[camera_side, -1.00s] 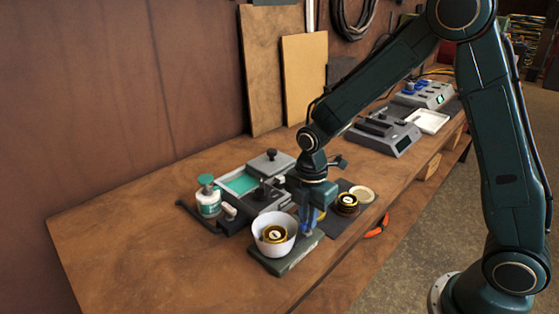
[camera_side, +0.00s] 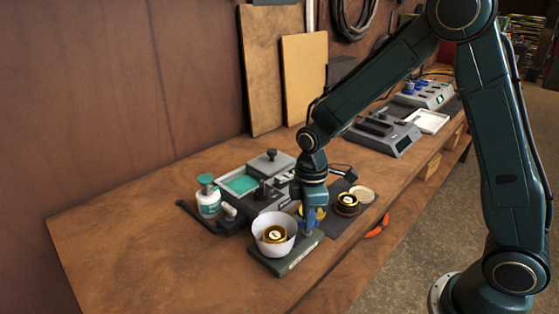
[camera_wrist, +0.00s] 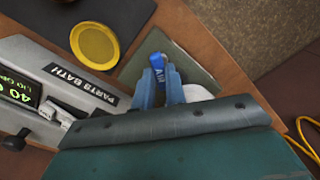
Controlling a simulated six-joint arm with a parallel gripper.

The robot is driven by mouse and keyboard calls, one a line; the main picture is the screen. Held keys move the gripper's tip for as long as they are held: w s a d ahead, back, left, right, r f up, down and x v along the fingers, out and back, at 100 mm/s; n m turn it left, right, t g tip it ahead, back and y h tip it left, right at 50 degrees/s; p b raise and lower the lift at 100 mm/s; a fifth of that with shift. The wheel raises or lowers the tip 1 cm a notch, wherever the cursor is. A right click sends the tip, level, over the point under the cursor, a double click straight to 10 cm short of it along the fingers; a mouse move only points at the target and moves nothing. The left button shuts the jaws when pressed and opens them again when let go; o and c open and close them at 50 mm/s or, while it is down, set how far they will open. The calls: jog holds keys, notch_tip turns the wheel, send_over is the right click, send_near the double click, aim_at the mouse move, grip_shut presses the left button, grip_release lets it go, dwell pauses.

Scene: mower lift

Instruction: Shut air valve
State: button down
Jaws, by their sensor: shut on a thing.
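My gripper (camera_side: 310,225) points down at the grey-green base plate (camera_side: 290,262), beside the white cup (camera_side: 262,238). In the wrist view my blue-grey fingers (camera_wrist: 165,78) are closed around a bright blue part (camera_wrist: 158,61), which looks like the air valve's handle. Only part of it shows past the fingertips; its stem and exact angle are hidden. The white cup, with a brass part (camera_side: 274,234) inside, stands upright on the plate, next to the fingers. Its rim also shows in the wrist view (camera_wrist: 198,92).
A grey parts bath (camera_wrist: 60,75) with a teal basin (camera_side: 241,183) stands behind. A white and green bottle (camera_side: 208,200) is at its left. A brass part (camera_side: 347,203) and pale disc (camera_side: 363,194) lie on a dark mat at right. Orange-handled pliers (camera_side: 377,231) lie near the bench edge.

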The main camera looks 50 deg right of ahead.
jog(key=m, duration=0.5)
jog(key=shift+m, duration=0.4)
jog(key=m, duration=0.4)
jog(key=shift+m, duration=0.4)
jog(key=c, duration=1.4)
grip_release()
jog(key=shift+c, duration=0.2)
jog(key=shift+r, duration=0.1)
notch_tip(320, 180, up, 14)
